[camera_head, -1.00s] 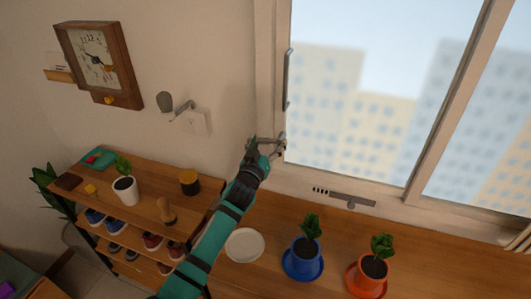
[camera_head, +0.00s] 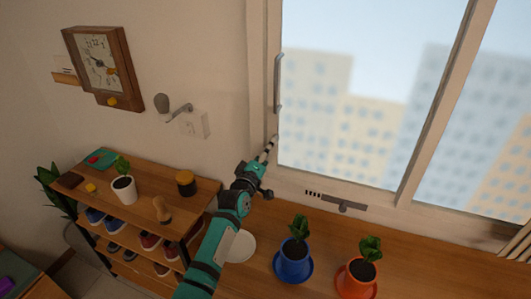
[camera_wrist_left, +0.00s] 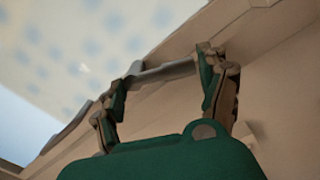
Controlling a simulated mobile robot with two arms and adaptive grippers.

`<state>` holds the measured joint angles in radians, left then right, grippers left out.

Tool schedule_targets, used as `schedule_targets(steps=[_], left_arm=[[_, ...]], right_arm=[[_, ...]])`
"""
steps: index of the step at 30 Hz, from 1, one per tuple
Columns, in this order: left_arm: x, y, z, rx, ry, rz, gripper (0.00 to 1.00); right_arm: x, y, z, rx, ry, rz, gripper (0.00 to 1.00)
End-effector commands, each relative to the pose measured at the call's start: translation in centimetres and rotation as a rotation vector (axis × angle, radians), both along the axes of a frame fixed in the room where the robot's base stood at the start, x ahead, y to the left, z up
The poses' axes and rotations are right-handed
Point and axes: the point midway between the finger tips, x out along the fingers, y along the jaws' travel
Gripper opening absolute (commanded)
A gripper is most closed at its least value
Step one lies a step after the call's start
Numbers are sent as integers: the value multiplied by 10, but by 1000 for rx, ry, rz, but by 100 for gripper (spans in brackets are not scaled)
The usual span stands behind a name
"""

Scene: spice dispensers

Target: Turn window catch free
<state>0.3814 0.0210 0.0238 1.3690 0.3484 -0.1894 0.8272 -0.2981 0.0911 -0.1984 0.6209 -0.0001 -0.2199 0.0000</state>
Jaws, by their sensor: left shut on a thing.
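The window catch is a short grey bar (camera_wrist_left: 163,73) on the frame, seen in the left wrist view between my two fingers. My left gripper (camera_head: 267,150) is shut on it, at the lower left corner of the window frame in the head view. The gripper also shows in the left wrist view (camera_wrist_left: 160,78), one finger at each end of the bar. In the head view the catch is mostly hidden by the fingers. A grey vertical window handle (camera_head: 278,82) is on the frame above the gripper. My right gripper is not in view.
A sill lever plate (camera_head: 343,203) lies under the glass. A blue pot (camera_head: 294,260), an orange pot (camera_head: 357,277) and a white plate (camera_head: 240,246) stand on the counter below. A wall lamp (camera_head: 178,110) and a shoe shelf (camera_head: 150,200) are to the left.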

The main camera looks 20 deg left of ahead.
Motion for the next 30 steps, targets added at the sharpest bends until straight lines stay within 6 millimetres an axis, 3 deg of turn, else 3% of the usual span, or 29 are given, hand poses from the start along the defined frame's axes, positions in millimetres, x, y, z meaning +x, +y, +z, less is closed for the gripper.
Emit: schedule_targets(steps=[7, 15, 30], left_arm=[[0, -6, -4, -213, 10, 2, 18], [-1, -11, -5, -374, 16, 2, 18], [-1, -14, -7, -469, 21, 0, 18]], right_arm=[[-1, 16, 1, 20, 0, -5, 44], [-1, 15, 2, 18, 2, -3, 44], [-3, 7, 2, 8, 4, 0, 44]])
